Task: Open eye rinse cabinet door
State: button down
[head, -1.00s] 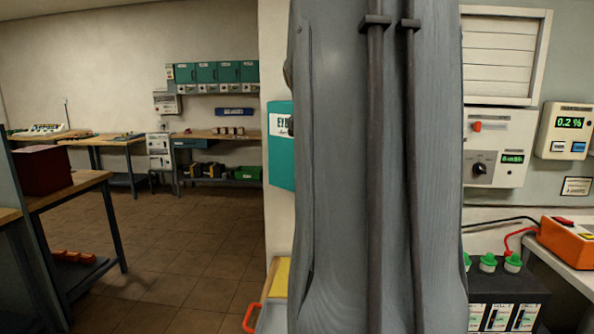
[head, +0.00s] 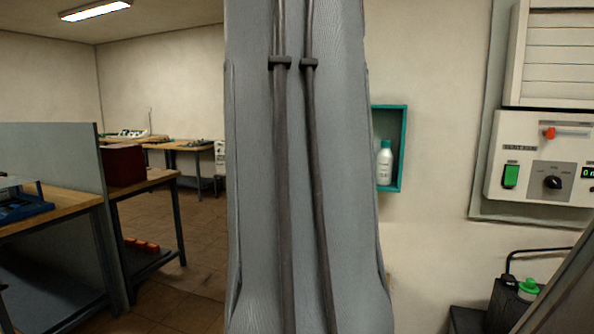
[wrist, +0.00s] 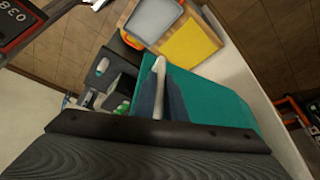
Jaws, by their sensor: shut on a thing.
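The eye rinse cabinet (head: 402,150) is a teal box on the wall, just right of my arm in the head view. Its front is open on the side I see, and a white bottle (head: 384,163) stands inside. The cabinet's left part is hidden behind my arm. In the wrist view, a teal panel (wrist: 222,103), which looks like the door, lies beyond my gripper (wrist: 159,88). My gripper is shut on a pale bar, which looks like the door handle (wrist: 159,72). The head view does not show the gripper or the door.
A wall panel (head: 545,160) with a green switch and dial is right of the cabinet. A green-capped battery (head: 527,290) stands low at right. Workbenches (head: 150,178) stand at left, with open floor (head: 195,240) beyond. A yellow-and-grey tray (wrist: 187,47) shows in the wrist view.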

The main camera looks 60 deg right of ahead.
jog(key=shift+w, duration=0.3)
jog(key=shift+r, duration=0.1)
jog(key=c, duration=1.8)
grip_release()
jog(key=shift+b+v, duration=0.65)
jog(key=shift+v, duration=3.25)
